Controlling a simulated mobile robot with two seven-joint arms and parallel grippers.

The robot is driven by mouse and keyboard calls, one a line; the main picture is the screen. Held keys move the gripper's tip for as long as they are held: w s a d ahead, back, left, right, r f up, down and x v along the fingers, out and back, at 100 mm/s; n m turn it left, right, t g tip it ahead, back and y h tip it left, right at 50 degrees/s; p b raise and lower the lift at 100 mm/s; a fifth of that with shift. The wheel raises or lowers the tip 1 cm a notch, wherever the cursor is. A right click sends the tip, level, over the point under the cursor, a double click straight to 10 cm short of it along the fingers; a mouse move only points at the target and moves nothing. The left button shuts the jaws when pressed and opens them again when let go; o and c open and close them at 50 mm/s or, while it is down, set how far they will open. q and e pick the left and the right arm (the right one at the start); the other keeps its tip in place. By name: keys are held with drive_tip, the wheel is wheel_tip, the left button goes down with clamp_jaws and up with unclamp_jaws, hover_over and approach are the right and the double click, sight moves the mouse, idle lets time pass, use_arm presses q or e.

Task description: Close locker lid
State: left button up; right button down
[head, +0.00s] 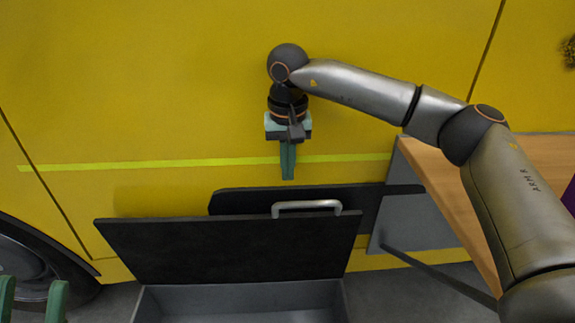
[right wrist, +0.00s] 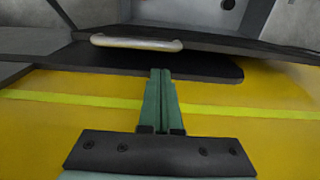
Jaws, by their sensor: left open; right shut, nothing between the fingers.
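The locker lid (head: 230,255) is a dark panel standing raised and open above the grey locker box (head: 240,300). A silver bar handle (head: 307,207) sits at the lid's upper edge, toward its right; it also shows in the right wrist view (right wrist: 135,42). My right gripper (head: 288,178) is shut and empty, its green fingers pointing down, above the handle in the picture and apart from it. The fingers also show in the right wrist view (right wrist: 160,75). My left gripper (head: 33,305) is open at the bottom left corner, its lower part cut off.
A yellow vehicle side (head: 160,70) with a lime stripe (head: 190,163) fills the background. A dark strip (head: 395,189) runs behind the lid. A wheel (head: 30,260) is at left. A wooden-topped table (head: 440,180) stands at right, partly behind my right arm.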

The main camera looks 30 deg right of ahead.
use_arm(q)
wheel_tip(320, 180, down, 2)
drive_tip(key=shift+d+f+b, duration=0.1)
drive_tip(key=shift+b, duration=0.6)
use_arm(e)
drive_tip(key=f, duration=0.5)
drive_tip(key=shift+w+d+f, duration=0.1)
drive_tip(key=shift+w+f, duration=0.1)
drive_tip(key=shift+f, duration=0.15)
